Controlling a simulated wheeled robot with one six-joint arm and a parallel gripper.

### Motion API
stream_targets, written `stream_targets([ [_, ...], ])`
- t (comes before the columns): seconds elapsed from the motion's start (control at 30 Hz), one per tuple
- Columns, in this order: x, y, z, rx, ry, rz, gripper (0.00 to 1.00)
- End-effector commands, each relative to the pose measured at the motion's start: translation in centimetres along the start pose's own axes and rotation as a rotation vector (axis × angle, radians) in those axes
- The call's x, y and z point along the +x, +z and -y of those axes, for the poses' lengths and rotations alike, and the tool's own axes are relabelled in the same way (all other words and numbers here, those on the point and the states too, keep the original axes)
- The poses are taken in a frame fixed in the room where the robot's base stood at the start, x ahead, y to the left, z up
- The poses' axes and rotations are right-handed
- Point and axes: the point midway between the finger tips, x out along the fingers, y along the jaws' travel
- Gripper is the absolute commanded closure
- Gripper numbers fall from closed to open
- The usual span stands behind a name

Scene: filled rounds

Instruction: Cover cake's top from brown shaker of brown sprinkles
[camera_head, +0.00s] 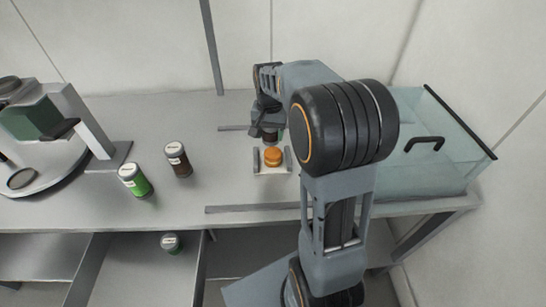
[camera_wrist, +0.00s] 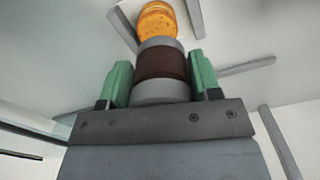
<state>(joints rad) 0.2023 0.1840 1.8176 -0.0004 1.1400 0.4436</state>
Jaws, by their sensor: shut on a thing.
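My gripper (camera_wrist: 160,78) is shut on a brown shaker (camera_wrist: 161,66) with grey ends, its green fingers on both sides of it. The orange cake (camera_wrist: 157,20) shows just past the shaker's far end in the wrist view. In the head view the cake (camera_head: 273,156) sits on a small pale stand (camera_head: 273,170) between two upright sides. My gripper (camera_head: 269,132) is above and just behind the cake there, and my arm partly hides it. The cake's visible surface looks orange; I cannot make out brown sprinkles. The held shaker's exact tilt is unclear.
Another dark brown shaker (camera_head: 178,160) and a green shaker (camera_head: 135,181) stand left on the table. A further shaker (camera_head: 172,243) is in the open drawer below. A machine (camera_head: 85,125) stands far left, a clear handled box (camera_head: 440,165) right. Low rails (camera_head: 250,208) flank the cake.

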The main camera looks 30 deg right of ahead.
Motion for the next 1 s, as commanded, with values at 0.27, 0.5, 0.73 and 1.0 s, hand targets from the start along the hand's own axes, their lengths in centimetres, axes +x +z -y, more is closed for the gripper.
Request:
stream_targets([
  [0.27, -0.1, -0.8, -1.1, 0.0, 0.0, -0.001, 0.69],
  [0.5, -0.1, -0.2, -0.2, 0.001, 0.0, -0.001, 0.69],
  [0.73, -0.1, -0.8, -1.0, -0.001, -0.001, -0.001, 0.69],
  [1.0, -0.1, -0.4, -0.5, 0.002, 0.0, 0.0, 0.69],
])
